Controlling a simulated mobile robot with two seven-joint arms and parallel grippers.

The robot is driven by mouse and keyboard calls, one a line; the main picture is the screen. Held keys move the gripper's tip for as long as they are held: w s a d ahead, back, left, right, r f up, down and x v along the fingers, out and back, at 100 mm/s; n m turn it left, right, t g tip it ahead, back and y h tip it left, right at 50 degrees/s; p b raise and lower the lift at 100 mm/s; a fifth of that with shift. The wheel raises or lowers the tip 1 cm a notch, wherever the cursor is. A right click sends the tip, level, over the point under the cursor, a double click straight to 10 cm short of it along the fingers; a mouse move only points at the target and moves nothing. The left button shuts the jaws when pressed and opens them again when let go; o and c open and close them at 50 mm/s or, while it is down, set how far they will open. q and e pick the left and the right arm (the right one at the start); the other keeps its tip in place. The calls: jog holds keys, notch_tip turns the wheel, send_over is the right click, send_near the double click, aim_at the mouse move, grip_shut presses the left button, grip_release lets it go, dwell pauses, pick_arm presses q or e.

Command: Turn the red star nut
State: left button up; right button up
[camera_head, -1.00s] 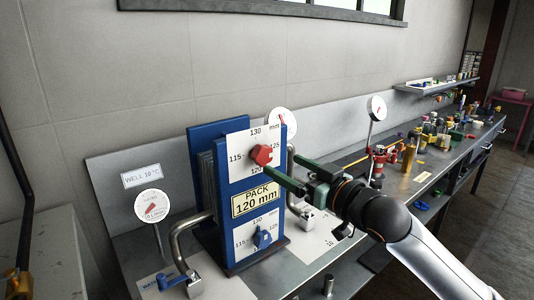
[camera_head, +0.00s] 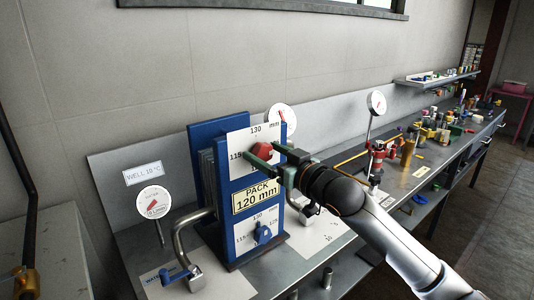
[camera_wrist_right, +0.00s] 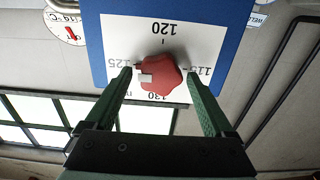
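The red star nut (camera_head: 262,150) sits on the upper white scale plate of the blue plate pack, above the "PACK 120 mm" label. In the right wrist view the nut (camera_wrist_right: 163,76) is lobed, with a pale tab on its left side. My right gripper (camera_head: 261,152) is open, its green fingers at the nut's two sides. In the right wrist view the gripper (camera_wrist_right: 158,74) has a visible gap between each finger and the nut. Part of the scale is hidden behind the fingers. My left gripper is not in view.
A blue star nut (camera_head: 263,234) sits on the lower scale. A bent metal pipe (camera_head: 186,238) and a round gauge (camera_head: 154,202) stand left of the pack. Another gauge (camera_head: 376,103) stands to the right. Bottles and small parts crowd the bench's far right.

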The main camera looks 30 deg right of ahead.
jog(key=c, duration=1.3)
jog(key=shift+n, duration=0.3)
jog(key=n+p, duration=0.2)
jog(key=shift+r+n, duration=0.1)
jog(key=shift+n, duration=0.2)
jog(key=n+p, duration=0.2)
jog(key=n, duration=0.2)
jog(key=shift+a+n, duration=0.15)
jog(key=shift+n, duration=0.15)
jog(key=n, duration=0.4)
jog(key=shift+a+f+n, duration=0.1)
jog(key=shift+f+n, duration=0.1)
jog(key=shift+n, duration=0.1)
jog(key=n, duration=0.5)
jog(key=shift+f, duration=0.1)
jog(key=shift+n, duration=0.4)
